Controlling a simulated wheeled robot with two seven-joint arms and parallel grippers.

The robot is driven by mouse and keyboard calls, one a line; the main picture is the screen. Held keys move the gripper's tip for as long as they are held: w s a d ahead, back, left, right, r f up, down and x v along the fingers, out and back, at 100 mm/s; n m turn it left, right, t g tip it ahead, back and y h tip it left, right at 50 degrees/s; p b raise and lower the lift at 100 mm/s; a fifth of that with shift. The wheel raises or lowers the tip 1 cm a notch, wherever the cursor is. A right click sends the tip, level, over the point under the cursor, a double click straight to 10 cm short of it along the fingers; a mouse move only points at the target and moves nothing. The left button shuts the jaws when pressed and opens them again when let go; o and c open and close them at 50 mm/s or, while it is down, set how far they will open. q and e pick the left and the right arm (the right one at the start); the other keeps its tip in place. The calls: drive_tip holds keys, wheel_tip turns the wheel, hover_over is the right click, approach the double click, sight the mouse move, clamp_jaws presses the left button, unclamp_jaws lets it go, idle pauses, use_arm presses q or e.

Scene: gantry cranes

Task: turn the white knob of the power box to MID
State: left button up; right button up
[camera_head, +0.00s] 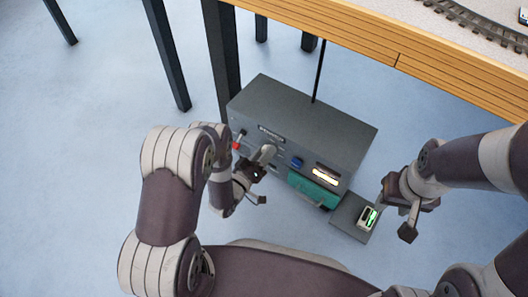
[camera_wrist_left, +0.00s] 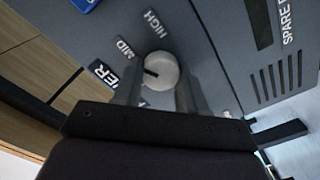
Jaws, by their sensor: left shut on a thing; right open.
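The grey power box (camera_head: 318,118) stands on the floor under the table edge. The knob's dark mark points left, slightly upward. The MID label (camera_wrist_left: 123,49) is up and left of the knob, and HIGH (camera_wrist_left: 152,22) is above it. A lower label is mostly hidden by a finger. My right gripper (camera_head: 396,210) is open.
The panel also has a red-tipped switch (camera_head: 238,143), a blue part (camera_head: 296,162) and a green section (camera_head: 312,187). A small device with a green light (camera_head: 367,217) sits on a grey plate (camera_head: 344,223), near my right gripper. The wooden table edge (camera_head: 380,50) is above.

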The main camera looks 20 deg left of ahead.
idle(0.3)
use_arm(q)
drive_tip(key=o, duration=1.1)
drive_tip(key=shift+c, duration=0.2)
